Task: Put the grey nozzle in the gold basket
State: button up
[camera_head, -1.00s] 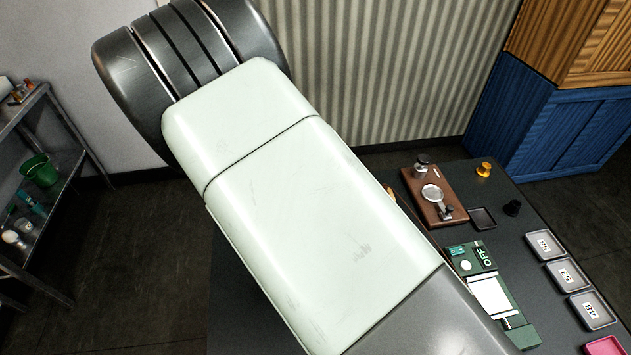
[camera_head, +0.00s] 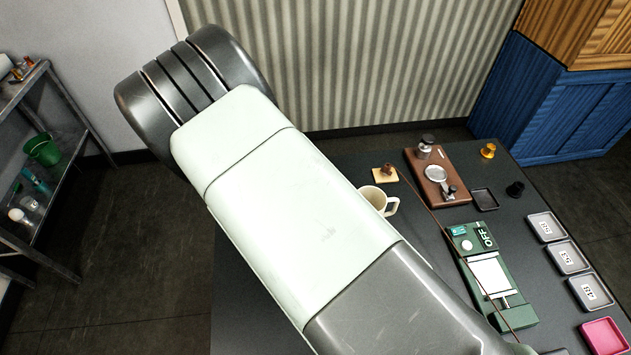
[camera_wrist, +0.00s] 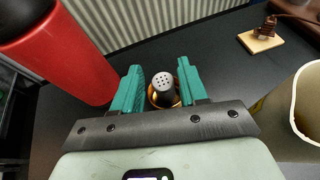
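In the wrist view the grey nozzle (camera_wrist: 163,79), with small dark holes in its top, is between the two teal fingers of my gripper (camera_wrist: 161,84). A gap shows on both sides of it, so the fingers look open. A gold round rim (camera_wrist: 158,101), seemingly the gold basket, shows around the nozzle's lower part. Whether the nozzle rests inside it or is only in front of it, I cannot tell. In the head view my arm hides the gripper, nozzle and gold rim.
A red cylinder (camera_wrist: 62,52) stands close left of my fingers, and a cream mug (camera_wrist: 306,105) is at right. A small wooden block (camera_wrist: 262,40) lies behind. The head view shows a brown stand (camera_head: 431,190), green scale (camera_head: 491,272), grey trays (camera_head: 568,256) and pink tray (camera_head: 604,337).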

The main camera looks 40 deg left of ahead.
jog(key=shift+o, duration=1.2)
notch_tip(320, 180, up, 7)
